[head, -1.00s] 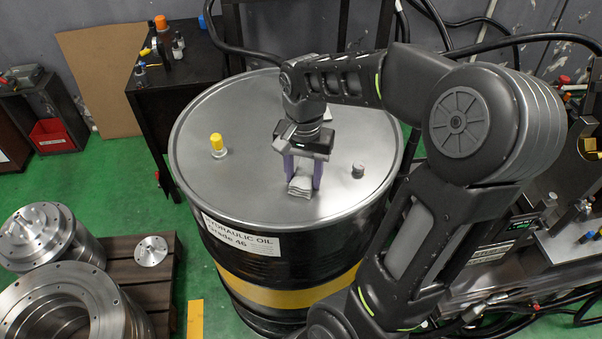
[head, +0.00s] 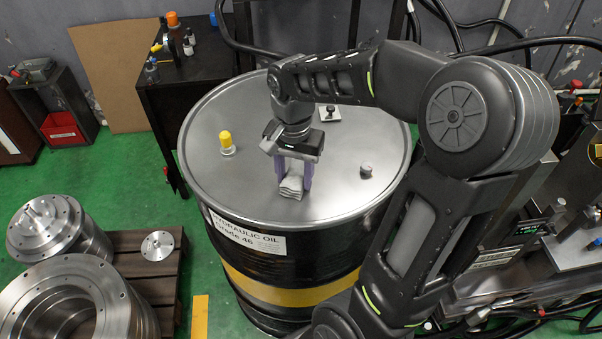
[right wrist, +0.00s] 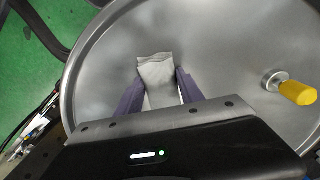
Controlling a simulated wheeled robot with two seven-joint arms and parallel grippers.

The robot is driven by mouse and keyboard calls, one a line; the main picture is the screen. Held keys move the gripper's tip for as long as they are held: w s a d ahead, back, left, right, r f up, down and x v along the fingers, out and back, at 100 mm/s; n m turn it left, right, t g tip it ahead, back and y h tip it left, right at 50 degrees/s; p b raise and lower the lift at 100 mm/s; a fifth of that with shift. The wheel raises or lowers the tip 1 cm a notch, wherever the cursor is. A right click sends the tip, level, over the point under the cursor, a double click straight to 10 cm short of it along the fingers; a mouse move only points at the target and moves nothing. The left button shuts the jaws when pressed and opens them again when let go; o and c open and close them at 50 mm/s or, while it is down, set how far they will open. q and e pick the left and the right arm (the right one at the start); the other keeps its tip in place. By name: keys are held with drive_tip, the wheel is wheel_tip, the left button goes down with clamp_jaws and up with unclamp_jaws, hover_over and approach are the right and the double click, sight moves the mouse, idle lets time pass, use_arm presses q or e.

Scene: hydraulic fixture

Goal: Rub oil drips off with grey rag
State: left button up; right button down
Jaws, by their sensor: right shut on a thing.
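The grey rag (head: 291,186) is folded and held between the purple fingers of my right gripper (head: 294,180). In the right wrist view the rag (right wrist: 158,80) sticks out between both fingers (right wrist: 158,92). The rag's lower end is at or just above the drum's steel lid (head: 235,185); I cannot tell if it touches. No oil drips can be made out on the visible lid; the area under the rag and gripper is hidden. My left gripper is not in view.
A yellow-capped fitting (head: 226,142) stands on the lid's left, a small grey plug (head: 366,171) on its right, and a white plate with a dark knob (head: 329,113) at the back. Machined steel parts (head: 58,228) lie on a pallet at left. The lid's left front is clear.

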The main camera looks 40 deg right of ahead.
sight(260, 189)
drive_tip(key=shift+w+a+f, duration=0.1)
drive_tip(key=shift+w+a, duration=0.45)
drive_tip(key=shift+a, duration=0.25)
drive_tip(key=shift+w+a+f, duration=0.1)
drive_tip(key=shift+w+a, duration=0.4)
drive_tip(key=shift+a, duration=0.25)
drive_tip(key=shift+a, duration=0.1)
drive_tip(key=shift+w+a, duration=1.15)
drive_tip(key=shift+a, duration=0.3)
drive_tip(key=shift+r, duration=0.1)
drive_tip(key=shift+d+r+p, duration=0.1)
drive_tip(key=shift+r+p, duration=2.3)
drive_tip(key=shift+r, duration=0.7)
